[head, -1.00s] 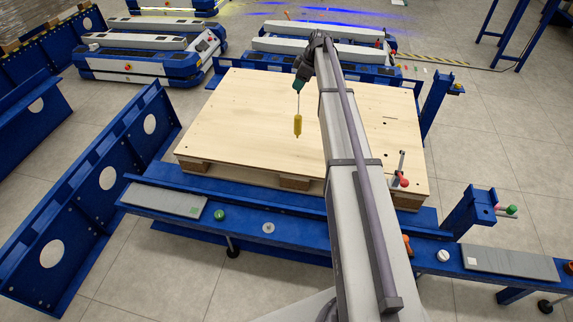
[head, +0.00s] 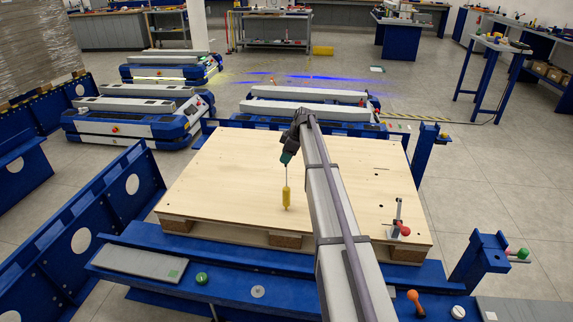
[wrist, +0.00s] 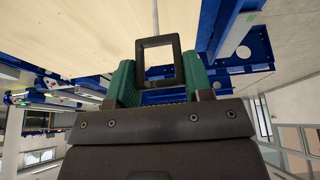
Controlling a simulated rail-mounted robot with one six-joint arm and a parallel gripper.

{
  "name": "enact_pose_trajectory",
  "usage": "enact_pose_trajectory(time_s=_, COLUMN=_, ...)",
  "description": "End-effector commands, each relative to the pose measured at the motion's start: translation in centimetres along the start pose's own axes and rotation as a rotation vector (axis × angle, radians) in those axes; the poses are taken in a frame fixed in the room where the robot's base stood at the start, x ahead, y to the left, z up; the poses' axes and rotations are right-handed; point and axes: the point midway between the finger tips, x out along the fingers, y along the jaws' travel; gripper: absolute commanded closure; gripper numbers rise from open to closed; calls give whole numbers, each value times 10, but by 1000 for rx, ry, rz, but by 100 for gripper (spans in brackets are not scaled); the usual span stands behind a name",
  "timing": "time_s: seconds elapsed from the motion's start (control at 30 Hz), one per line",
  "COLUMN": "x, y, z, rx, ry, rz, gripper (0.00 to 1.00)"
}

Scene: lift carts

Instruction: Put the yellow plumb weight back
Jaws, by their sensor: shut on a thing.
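The yellow plumb weight (head: 287,198) hangs upright on a thin line below my gripper (head: 288,157), in front of the pale wooden top of the pallet (head: 230,180) in the head view. I cannot tell how far above the wood its tip is. In the wrist view, my gripper (wrist: 158,82) has its green fingers shut on a square black loop (wrist: 158,42). A thin line shows above the loop; the yellow weight itself is not visible there.
A small stand with a red knob (head: 398,230) is at the pallet's right front. A blue post with coloured pegs (head: 482,258) stands to the right. The blue front rail carries a grey plate (head: 140,261), a green knob (head: 201,278) and an orange-handled item (head: 414,300).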

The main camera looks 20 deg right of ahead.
Motion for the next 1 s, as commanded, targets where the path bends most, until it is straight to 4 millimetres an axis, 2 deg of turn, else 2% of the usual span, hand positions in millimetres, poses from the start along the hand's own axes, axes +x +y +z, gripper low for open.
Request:
enact_pose_trajectory(time_s=0.3, x=3, y=0, z=1, rx=0, ry=0, rz=0, gripper=100)
enact_pose_trajectory(time_s=0.33, x=3, y=0, z=1, rx=0, ry=0, rz=0, gripper=52)
enact_pose_trajectory(time_s=0.6, x=2, y=0, z=1, rx=0, ry=0, rz=0, gripper=28)
enact_pose_trajectory(time_s=0.87, x=-1, y=0, z=0, rx=0, ry=0, rz=0, gripper=28)
enact_pose_trajectory(time_s=1.0, x=-19, y=0, z=-3, rx=1, ry=0, rz=0, gripper=28)
